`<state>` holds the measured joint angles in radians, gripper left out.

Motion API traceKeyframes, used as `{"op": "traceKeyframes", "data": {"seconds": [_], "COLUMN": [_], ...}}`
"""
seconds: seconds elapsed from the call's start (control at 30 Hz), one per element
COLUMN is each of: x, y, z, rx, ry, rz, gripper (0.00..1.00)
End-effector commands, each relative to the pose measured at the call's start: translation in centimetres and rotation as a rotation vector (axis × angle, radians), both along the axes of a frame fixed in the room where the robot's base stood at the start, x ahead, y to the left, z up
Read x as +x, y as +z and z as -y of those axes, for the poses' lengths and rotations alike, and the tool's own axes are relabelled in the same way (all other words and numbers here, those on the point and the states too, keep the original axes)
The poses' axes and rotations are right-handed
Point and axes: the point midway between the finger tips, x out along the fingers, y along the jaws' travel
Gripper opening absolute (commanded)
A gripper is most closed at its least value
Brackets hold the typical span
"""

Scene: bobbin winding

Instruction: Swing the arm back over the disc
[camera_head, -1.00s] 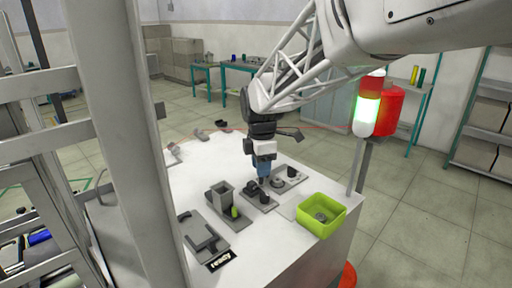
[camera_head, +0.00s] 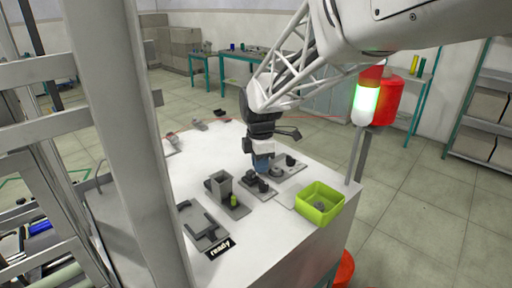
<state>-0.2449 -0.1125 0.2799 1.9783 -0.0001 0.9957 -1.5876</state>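My gripper (camera_head: 262,165) points down over the white table, low among the small fixtures. Its blue fingers are partly hidden behind dark fixture parts, so I cannot tell whether they are open, shut or touching anything. Just in front of it is a grey plate (camera_head: 258,193) with small dark round parts (camera_head: 250,178). To the right is another grey plate (camera_head: 297,170) with a pale grey round piece (camera_head: 274,171) and a dark knob (camera_head: 290,160). Which piece is the disc, and where its swing arm lies, is too small to tell.
A green bin (camera_head: 327,213) with a grey part inside stands at the right table edge. A signal lamp (camera_head: 366,102) rises behind the bin.

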Motion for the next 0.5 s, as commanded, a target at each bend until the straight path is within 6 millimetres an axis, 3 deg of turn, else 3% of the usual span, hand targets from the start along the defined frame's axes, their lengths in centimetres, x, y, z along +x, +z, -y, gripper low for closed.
{"op": "traceKeyframes", "data": {"seconds": [0.5], "x": [-0.12], "y": [0.03], "z": [0.9], "rx": [0.0], "ry": [-0.001], "rz": [0.0], "gripper": [0.06]}}
